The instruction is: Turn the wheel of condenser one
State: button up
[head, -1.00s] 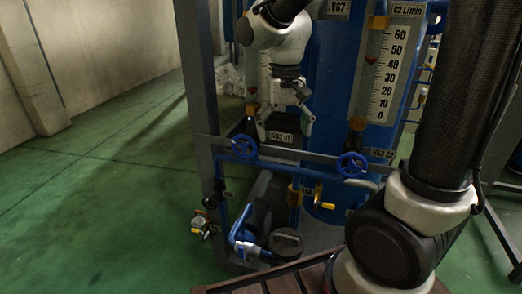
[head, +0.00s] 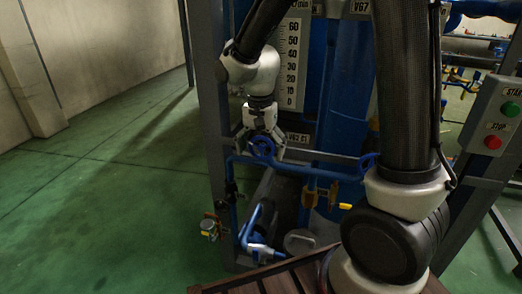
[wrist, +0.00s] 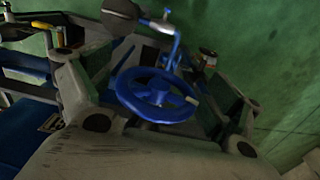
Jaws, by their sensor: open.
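A blue handwheel (head: 262,146) sits on the blue pipe at the left, beside a label ending in C1. My gripper (head: 260,150) is directly above it and open, with one finger on each side of the wheel. In the wrist view, the wheel (wrist: 157,97) lies between the two spread fingers of the gripper (wrist: 158,90). Whether the fingers touch the rim cannot be told. A second blue handwheel (head: 368,162) is to the right, partly hidden by my arm.
A grey frame post (head: 208,110) stands just left of the gripper. Blue pipes and a yellow-handled valve (head: 344,206) lie below. A box with a green and a red button (head: 493,142) is at the right. The green floor at left is clear.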

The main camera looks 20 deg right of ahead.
jog(key=c, duration=1)
jog(key=g+h, duration=0.3)
jog(key=h, duration=0.1)
jog(key=shift+h, duration=0.3)
jog(key=g+h, duration=0.4)
jog(key=h, duration=0.1)
jog(key=shift+s+d+r+h, duration=0.1)
jog(key=shift+h, duration=0.2)
dwell(0.3)
jog(key=o, duration=1)
